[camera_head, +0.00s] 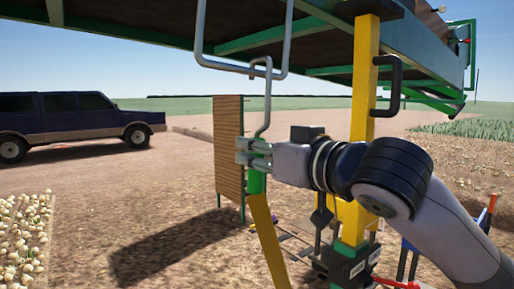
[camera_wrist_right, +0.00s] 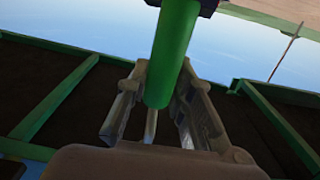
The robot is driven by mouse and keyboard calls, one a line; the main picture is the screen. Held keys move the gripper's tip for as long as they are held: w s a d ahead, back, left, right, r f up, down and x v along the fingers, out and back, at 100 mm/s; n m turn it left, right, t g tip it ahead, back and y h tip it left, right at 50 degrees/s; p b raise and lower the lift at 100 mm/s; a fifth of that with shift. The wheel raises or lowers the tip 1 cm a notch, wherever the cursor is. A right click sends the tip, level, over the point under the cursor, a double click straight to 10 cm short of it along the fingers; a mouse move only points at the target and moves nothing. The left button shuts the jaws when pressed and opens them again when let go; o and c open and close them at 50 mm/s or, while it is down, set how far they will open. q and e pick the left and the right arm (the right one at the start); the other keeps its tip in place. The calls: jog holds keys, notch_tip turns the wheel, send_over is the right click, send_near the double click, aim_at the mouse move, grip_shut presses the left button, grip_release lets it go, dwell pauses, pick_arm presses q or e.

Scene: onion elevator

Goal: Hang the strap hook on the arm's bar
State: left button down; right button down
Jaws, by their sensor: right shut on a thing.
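The strap hook is a grey metal rod (camera_head: 267,105) with a curved top and a green grip (camera_head: 257,183). A yellow strap (camera_head: 268,238) runs down from the grip. My right gripper (camera_head: 256,154) is shut on the green grip and holds the hook upright. The right wrist view shows the green grip (camera_wrist_right: 174,55) between the fingers (camera_wrist_right: 155,110). The arm's bar is a grey U-shaped bar (camera_head: 229,68) hanging below the green elevator arm (camera_head: 250,40). The hook's curved top overlaps the bar's lower run; I cannot tell whether it rests on it. My left gripper is out of view.
A yellow post (camera_head: 364,85) with a black handle (camera_head: 391,88) stands right of the hook, close to my right arm. A slatted wooden panel (camera_head: 228,150) stands behind on the left.

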jog(key=shift+f, duration=0.2)
jog(key=c, duration=1.3)
grip_release()
jog(key=shift+s, duration=0.15)
